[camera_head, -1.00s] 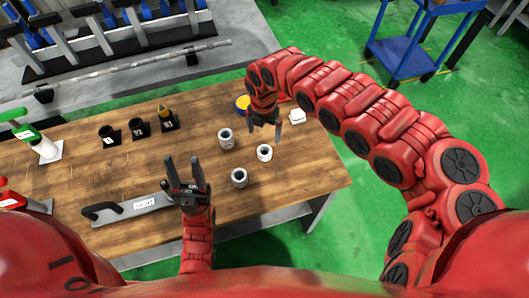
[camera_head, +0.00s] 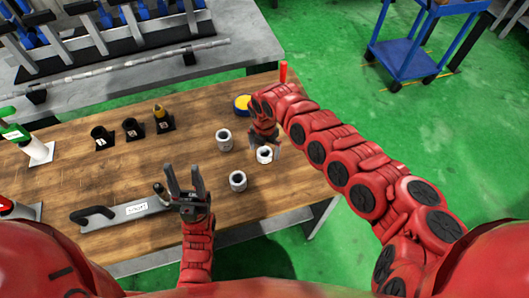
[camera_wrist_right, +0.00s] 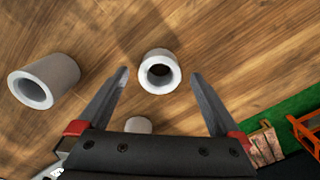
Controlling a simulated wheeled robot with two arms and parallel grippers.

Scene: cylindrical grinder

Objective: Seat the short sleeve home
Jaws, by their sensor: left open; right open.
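Three white sleeves stand on the wooden table: one at the back (camera_head: 224,140), one at the front (camera_head: 238,181), and a shorter-looking one on the right (camera_head: 264,155). My right gripper (camera_head: 265,149) is open over the right sleeve. In the right wrist view this sleeve (camera_wrist_right: 160,72) lies between the open fingers, apart from both. A taller sleeve (camera_wrist_right: 45,80) stands to the left there, and another (camera_wrist_right: 138,125) is partly hidden by the gripper. My left gripper (camera_head: 182,168) is open and empty, pointing up near the table's front.
Several black holders (camera_head: 133,129) stand at the back left, one with a brass-coloured tip. A grey handled tool (camera_head: 120,213) with a label lies at the front left. A blue-yellow disc (camera_head: 242,104) lies behind my right gripper. A blue cart (camera_head: 410,55) stands beyond.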

